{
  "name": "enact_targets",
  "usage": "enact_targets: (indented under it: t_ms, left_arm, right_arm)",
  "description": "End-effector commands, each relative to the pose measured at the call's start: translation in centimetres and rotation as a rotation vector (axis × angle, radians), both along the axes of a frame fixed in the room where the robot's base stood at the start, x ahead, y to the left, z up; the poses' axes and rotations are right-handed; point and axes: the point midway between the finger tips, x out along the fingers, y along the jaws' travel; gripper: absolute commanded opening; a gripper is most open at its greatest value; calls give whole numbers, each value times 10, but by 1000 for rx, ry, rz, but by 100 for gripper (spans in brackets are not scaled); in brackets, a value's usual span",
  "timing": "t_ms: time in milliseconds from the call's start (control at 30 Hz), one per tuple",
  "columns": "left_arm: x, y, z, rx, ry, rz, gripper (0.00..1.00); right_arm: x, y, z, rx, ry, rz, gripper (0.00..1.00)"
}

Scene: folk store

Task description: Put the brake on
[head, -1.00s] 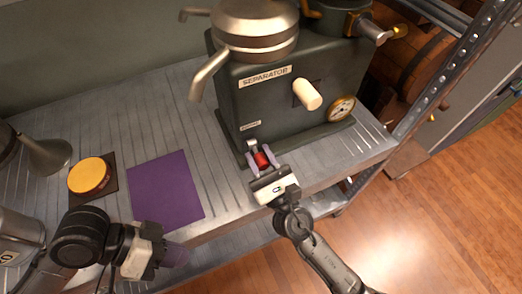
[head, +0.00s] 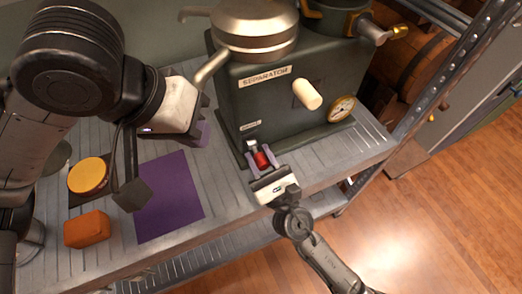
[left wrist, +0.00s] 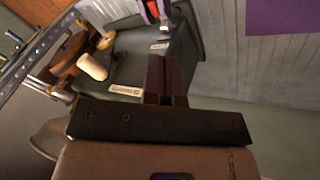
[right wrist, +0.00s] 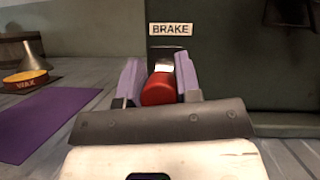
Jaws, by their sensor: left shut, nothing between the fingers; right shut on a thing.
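The brake is a small lever with a red grip (right wrist: 158,89) on the front of the dark green separator (head: 300,98), under a label reading BRAKE (right wrist: 170,29) in the right wrist view. My right gripper (head: 262,158) has its purple fingers on either side of the red grip and is shut on it. A pale metal piece shows just behind the grip. My left gripper (head: 204,118) is shut and empty, raised above the bench left of the separator. Its closed fingers also show in the left wrist view (left wrist: 164,75). The lever's lower part is hidden by my right gripper.
A purple mat (head: 170,205) lies on the slatted metal bench. Left of it are a yellow-topped wax tin (head: 88,175) and an orange block (head: 87,229). A cream crank knob (head: 307,95) and a gauge (head: 341,109) stick out of the separator.

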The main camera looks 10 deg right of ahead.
Motion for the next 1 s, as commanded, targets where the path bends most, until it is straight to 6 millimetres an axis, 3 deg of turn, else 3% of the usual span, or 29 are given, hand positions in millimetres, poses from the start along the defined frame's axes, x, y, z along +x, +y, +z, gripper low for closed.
enact_targets:
  t_ms: [33,200,400,667,1000]
  left_arm:
    - [2,-17,-1,43,18,67,0]
    - [7,-55,-8,166,36,321,0]
    - [8,-83,-12,247,4,542,0]
    - [9,-96,-19,281,-27,664,0]
    - [25,-95,-71,284,-28,671,0]
  right_arm:
    - [-1,1,3,2,-5,4,0]
    - [-1,1,3,2,-5,4,0]
    - [-1,1,3,2,-5,4,0]
    - [-1,1,3,3,-5,3,0]
    - [-1,1,3,3,-5,3,0]
